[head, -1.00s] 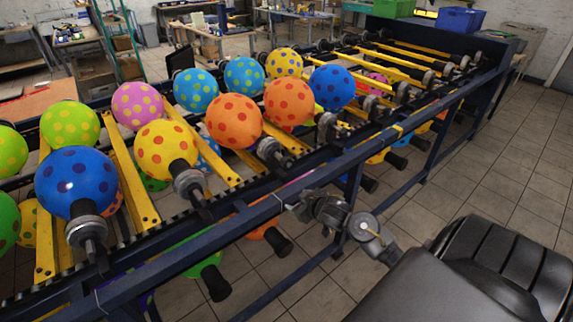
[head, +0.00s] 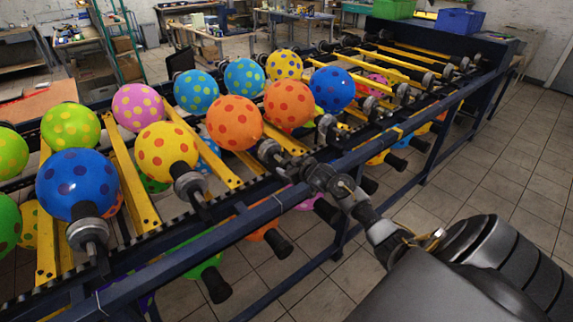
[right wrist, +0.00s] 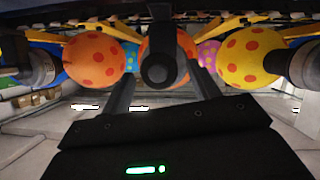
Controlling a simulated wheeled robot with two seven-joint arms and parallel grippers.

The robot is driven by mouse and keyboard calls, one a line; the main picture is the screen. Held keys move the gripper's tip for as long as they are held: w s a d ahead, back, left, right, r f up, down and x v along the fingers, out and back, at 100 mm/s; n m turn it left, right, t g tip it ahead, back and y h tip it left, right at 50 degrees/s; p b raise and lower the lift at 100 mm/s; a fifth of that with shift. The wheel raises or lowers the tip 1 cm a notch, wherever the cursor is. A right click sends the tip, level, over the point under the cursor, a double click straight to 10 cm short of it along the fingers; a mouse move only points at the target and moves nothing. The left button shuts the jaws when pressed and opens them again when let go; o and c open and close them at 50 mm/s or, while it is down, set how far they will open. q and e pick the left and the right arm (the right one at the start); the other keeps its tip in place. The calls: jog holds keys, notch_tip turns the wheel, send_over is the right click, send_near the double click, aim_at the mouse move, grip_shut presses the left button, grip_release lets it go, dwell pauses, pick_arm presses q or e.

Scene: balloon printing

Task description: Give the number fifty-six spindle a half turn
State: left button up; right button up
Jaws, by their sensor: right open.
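A row of spindles carries dotted balloons on the rack. No spindle numbers are legible, so I cannot tell which is fifty-six. My right gripper (head: 296,166) is open and close to the dark spindle end (head: 268,151) of an orange balloon with red dots (head: 233,122). In the right wrist view, that spindle's round black end (right wrist: 157,73) lies between the two spread fingers of the right gripper (right wrist: 161,80), and the orange balloon behind it is mostly hidden. Whether the fingers touch the spindle is unclear. My left gripper is not in view.
A yellow balloon (head: 167,151) and another orange balloon (head: 288,103) flank this spindle, with their own spindle ends sticking out. The blue frame rail (head: 240,217) runs along the front. More balloons hang below it. Tiled floor (head: 480,170) is clear at right.

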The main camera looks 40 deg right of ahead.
jog(key=shift+x, duration=1.05)
jog(key=c, duration=1)
